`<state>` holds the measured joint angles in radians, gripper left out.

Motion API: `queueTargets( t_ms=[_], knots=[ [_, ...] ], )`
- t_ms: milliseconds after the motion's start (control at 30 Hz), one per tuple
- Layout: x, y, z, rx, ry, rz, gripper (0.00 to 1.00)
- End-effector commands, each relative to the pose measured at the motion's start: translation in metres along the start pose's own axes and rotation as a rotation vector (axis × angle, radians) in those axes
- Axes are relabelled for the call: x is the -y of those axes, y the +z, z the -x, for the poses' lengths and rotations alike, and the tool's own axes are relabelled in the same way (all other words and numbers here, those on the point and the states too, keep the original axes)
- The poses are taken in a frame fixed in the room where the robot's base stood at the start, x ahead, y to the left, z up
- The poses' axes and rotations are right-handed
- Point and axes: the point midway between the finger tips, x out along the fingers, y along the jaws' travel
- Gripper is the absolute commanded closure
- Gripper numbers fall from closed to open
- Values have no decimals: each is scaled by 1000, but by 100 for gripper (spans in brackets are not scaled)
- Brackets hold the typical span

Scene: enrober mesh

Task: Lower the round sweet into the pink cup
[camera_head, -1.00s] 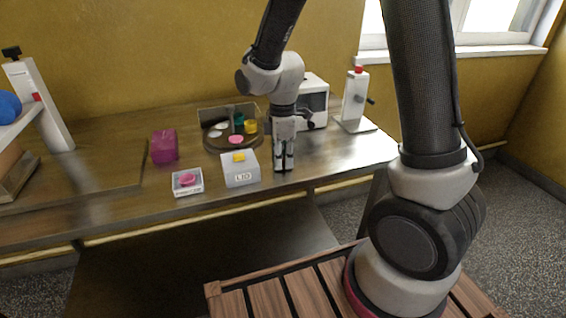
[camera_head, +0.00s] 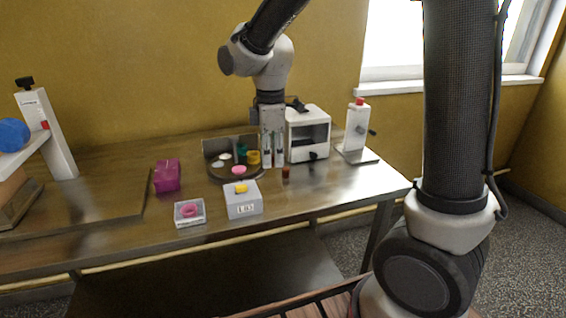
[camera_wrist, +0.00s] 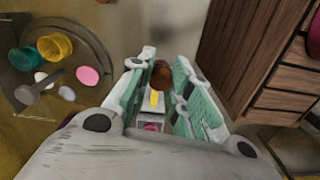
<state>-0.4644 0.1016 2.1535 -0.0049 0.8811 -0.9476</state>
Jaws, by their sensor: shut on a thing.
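A small brown round sweet (camera_wrist: 161,75) is held between the fingertips of my gripper (camera_wrist: 164,70) in the wrist view. In the head view the sweet (camera_head: 286,172) shows just below and right of the fingers of my gripper (camera_head: 274,165), above the right part of the bench. A pink ring-shaped cup (camera_head: 188,210) sits in a small clear-white square tray at the bench's front, left of and nearer than my gripper. The cup (camera_wrist: 152,126) is partly hidden by my gripper in the wrist view.
A white labelled box (camera_head: 243,204) with a yellow top piece stands between my gripper and the cup. A round dark tray (camera_head: 222,177) with coloured cups and discs lies left of my gripper. A magenta block (camera_head: 167,176) and a white machine (camera_head: 307,136) stand nearby.

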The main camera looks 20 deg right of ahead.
Motion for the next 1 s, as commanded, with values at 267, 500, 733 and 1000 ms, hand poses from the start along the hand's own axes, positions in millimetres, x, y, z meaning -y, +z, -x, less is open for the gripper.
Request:
queueTargets(
  t_ms=[267,500,733,1000],
  knots=[
    [10,-61,14,0,0,5,92],
    [20,-112,10,1,-1,4,92],
    [28,-160,-7,3,-2,4,92],
    [36,-202,-30,2,-1,2,92]
  ],
)
